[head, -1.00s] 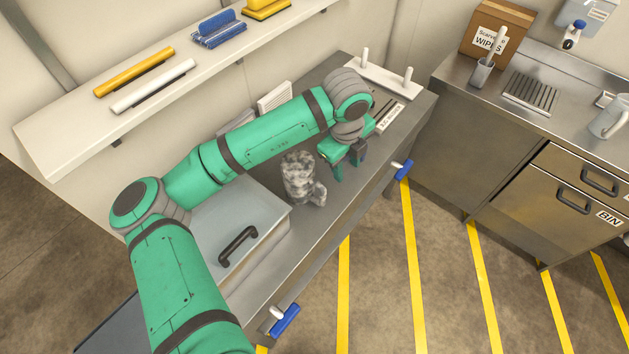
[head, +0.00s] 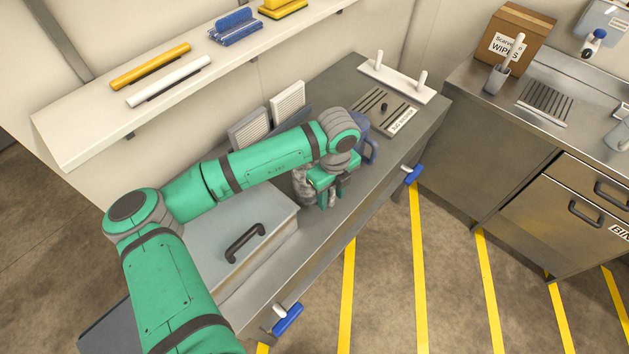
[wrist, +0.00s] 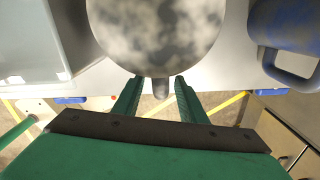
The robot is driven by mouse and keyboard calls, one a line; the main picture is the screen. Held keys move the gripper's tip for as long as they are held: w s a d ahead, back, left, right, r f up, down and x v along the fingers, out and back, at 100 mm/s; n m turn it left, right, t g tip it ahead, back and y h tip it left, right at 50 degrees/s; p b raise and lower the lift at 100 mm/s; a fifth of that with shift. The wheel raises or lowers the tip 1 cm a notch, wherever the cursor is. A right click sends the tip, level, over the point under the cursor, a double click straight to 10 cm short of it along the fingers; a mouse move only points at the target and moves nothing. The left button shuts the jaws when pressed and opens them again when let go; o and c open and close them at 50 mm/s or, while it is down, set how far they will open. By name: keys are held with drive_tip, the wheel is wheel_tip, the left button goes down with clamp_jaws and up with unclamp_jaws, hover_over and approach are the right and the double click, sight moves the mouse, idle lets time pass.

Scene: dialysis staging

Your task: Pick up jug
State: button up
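A mottled grey-and-white jug (head: 302,186) stands on the steel worktop, partly hidden by my arm and gripper in the head view. In the wrist view the jug (wrist: 160,30) fills the top middle, with its handle (wrist: 161,87) pointing toward my gripper. My gripper (wrist: 159,92) is open, one finger on each side of the handle's line. In the head view my gripper (head: 323,196) is at the jug's right side. I cannot tell whether the fingers touch the handle. A blue jug (head: 371,151) stands farther back, partly behind my wrist; it also shows in the wrist view (wrist: 285,25).
A grey lidded box (head: 215,215) with a black handle is left of the mottled jug. A white peg rack (head: 397,82) and a slotted panel (head: 372,108) are at the worktop's far end. A shelf (head: 85,125) overhangs the back. Blue handles (head: 412,175) line the front edge.

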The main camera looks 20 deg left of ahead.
drive_tip(key=shift+f, duration=1.4)
drive_tip(key=shift+c, duration=0.7)
clamp_jaws()
drive_tip(key=shift+r, duration=0.1)
